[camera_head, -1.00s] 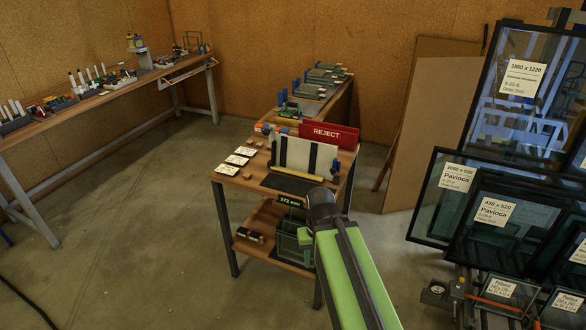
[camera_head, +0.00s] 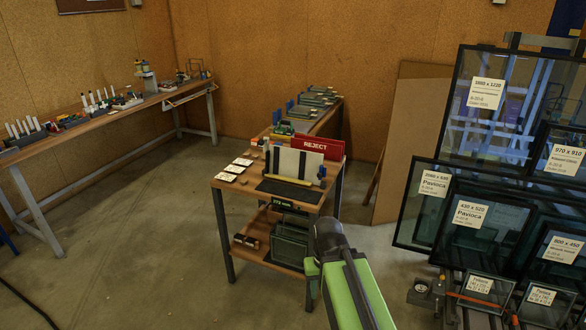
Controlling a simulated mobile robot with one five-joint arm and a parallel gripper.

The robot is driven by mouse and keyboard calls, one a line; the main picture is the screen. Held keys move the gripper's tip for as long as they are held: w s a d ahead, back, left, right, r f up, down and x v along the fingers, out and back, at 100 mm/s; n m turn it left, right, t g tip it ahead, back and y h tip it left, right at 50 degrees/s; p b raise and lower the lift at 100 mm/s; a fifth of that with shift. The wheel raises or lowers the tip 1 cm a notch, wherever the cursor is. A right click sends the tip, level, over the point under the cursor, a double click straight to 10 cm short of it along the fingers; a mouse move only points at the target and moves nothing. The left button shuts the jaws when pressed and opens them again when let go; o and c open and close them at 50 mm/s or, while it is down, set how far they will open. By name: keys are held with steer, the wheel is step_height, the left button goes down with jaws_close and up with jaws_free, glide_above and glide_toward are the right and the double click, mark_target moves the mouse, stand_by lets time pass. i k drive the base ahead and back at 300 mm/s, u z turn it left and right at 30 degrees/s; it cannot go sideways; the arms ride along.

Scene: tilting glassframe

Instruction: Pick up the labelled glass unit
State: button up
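Several dark-framed glass units with white labels lean on a rack at the right. A large unit labelled 1080 x 1220 (camera_head: 474,125) stands at the back. In front are a unit whose label reads Pavioca (camera_head: 410,218) and another labelled 430 x 520 Pavioca (camera_head: 463,243). A unit labelled 800 x 450 (camera_head: 545,272) is at the right edge. Two small labelled units (camera_head: 480,298) stand low in front. My green arm rises from the bottom centre. My gripper's fingers cannot be made out, and no glass unit is seen held by it.
A small wooden bench (camera_head: 232,184) with a red REJECT sign (camera_head: 317,148), white cards and a lower shelf stands in the centre. A long workbench (camera_head: 120,112) with tools lines the left wall. A brown board (camera_head: 408,130) leans behind the rack.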

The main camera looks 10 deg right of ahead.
mark_target(541, 304)
steer(key=z, duration=0.1)
steer(key=i, duration=0.9)
steer(key=z, duration=4.1)
steer(key=i, duration=0.9)
steer(key=u, duration=0.2)
